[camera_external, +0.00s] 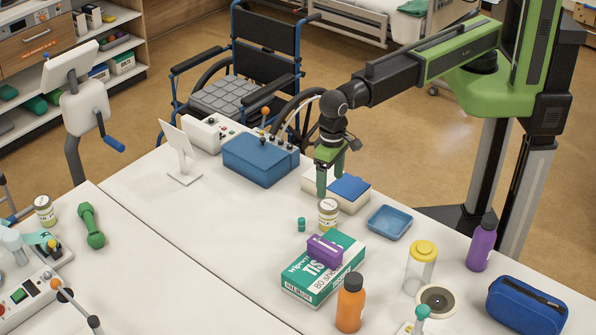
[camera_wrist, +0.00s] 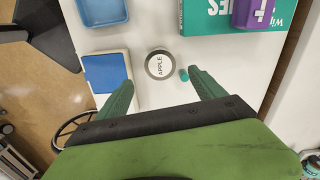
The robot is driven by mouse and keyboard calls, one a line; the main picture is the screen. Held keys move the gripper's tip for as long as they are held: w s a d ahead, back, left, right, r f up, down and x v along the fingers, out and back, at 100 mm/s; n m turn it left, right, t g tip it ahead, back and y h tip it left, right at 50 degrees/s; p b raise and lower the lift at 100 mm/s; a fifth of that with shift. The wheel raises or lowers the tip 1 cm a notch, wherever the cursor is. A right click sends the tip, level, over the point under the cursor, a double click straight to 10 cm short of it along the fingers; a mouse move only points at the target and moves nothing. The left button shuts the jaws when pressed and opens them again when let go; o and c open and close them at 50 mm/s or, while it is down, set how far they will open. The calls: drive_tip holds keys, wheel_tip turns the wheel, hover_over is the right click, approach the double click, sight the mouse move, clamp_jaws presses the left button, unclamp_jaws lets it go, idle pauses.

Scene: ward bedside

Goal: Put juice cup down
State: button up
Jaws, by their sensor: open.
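The juice cup (camera_external: 328,215) is a small upright container with a pale lid and a yellowish label, standing on the white table. In the wrist view its round lid (camera_wrist: 160,65) reads "APPLE". My gripper (camera_external: 329,182) is open and empty, its green fingers pointing down just behind and above the cup. In the wrist view the cup appears between and slightly beyond the spread fingertips of the gripper (camera_wrist: 161,78). I see no finger clearly touching it.
A small teal piece (camera_external: 302,224) lies beside the cup. The tissue box (camera_external: 300,285) carries a purple box (camera_external: 325,250). A blue tray (camera_external: 390,222) and a cream box with a blue top (camera_external: 349,187) are close by. The table's left middle is clear.

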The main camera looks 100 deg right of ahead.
drive_tip(key=shift+d+f, duration=0.1)
drive_tip(key=s+d+n, duration=0.2)
drive_tip(key=d+n, duration=0.1)
drive_tip(key=d, duration=1.7)
drive_tip(key=s+d+n, duration=0.2)
drive_tip(key=d+n, duration=0.2)
drive_tip(key=d, duration=1.7)
drive_tip(key=shift+d, duration=0.3)
drive_tip(key=shift+o, duration=0.4)
